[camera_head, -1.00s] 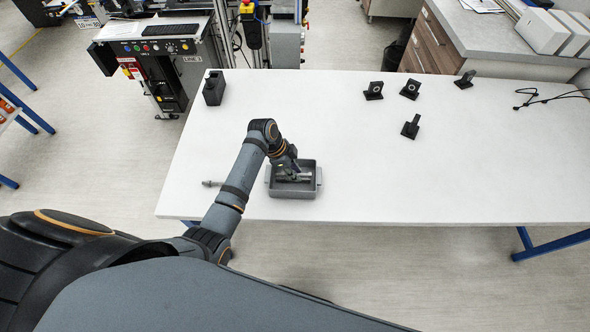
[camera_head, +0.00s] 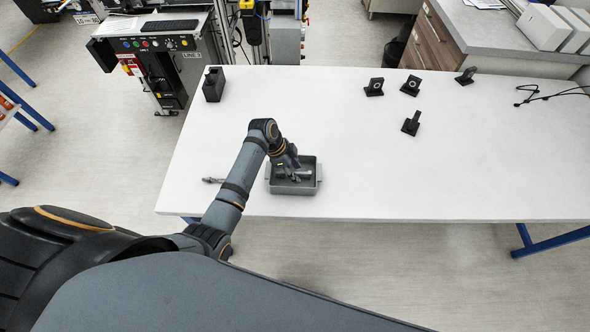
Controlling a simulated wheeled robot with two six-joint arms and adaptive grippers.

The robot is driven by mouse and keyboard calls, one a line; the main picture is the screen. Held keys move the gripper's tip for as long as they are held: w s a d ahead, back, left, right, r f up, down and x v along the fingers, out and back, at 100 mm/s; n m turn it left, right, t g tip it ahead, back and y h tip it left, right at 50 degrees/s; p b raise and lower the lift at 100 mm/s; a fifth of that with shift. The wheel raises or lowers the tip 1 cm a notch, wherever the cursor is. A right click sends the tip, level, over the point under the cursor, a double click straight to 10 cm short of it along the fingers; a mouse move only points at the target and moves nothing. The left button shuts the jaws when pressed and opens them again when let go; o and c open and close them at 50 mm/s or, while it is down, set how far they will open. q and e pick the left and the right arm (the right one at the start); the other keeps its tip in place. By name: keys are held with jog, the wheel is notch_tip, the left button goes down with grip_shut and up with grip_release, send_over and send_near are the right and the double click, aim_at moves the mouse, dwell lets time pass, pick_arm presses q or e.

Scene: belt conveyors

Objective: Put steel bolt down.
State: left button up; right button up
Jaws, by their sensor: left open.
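A grey tray (camera_head: 293,190) with raised walls and side handles stands near the front edge of the white table. My left gripper (camera_head: 294,176) points down into it and is open. A small light metal piece, seemingly a steel bolt (camera_head: 304,174), shows inside the tray beside the fingers; whether it touches them is too small to tell. My right gripper is not in view.
Several black bracket-like parts (camera_head: 411,123) stand at the table's back right, near a black cable (camera_head: 545,95). A black holder (camera_head: 214,85) stands at the back left. The white table (camera_head: 480,180) is clear to the tray's right.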

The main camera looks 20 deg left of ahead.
pick_arm(q)
jog(key=shift+r, duration=0.3)
jog(key=b+v, duration=0.1)
jog(key=v, duration=1.1)
jog(key=shift+r, duration=0.3)
